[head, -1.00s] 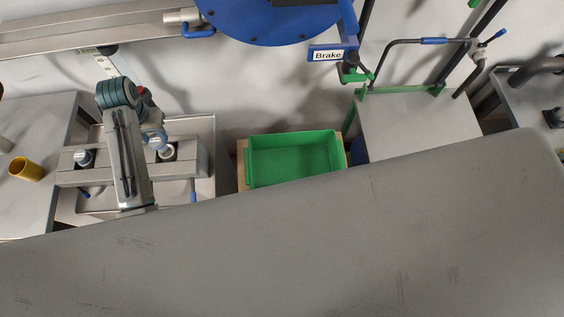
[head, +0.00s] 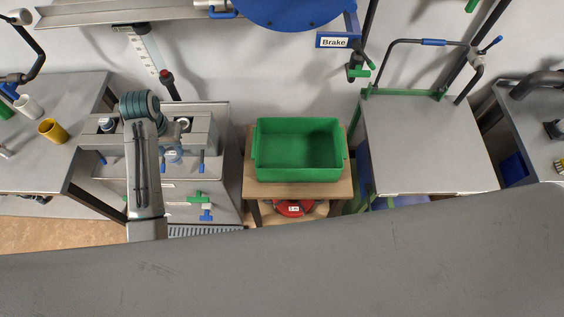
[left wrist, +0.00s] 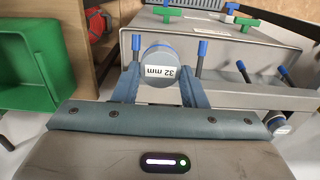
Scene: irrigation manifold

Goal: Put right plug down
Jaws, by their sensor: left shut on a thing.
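My left gripper (head: 172,154) is shut on a round grey plug (left wrist: 160,66) whose white end label reads 32 mm in the left wrist view. In the head view my arm hides part of the gripper and the plug looks small. The gripper is in front of the grey manifold (head: 205,132), just below its right round port (head: 183,123), which shows a pale ring. A left port (head: 107,124) holds a pale round piece. Whether the plug touches the manifold I cannot tell. My right gripper is out of view.
A green bin (head: 300,175) stands empty on a wooden stand (head: 262,190) right of the manifold. Blue-tipped levers (head: 201,160) stick out of the manifold front. A side table (head: 50,150) with a yellow cup (head: 53,130) is at left; a bare grey table (head: 430,150) is at right.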

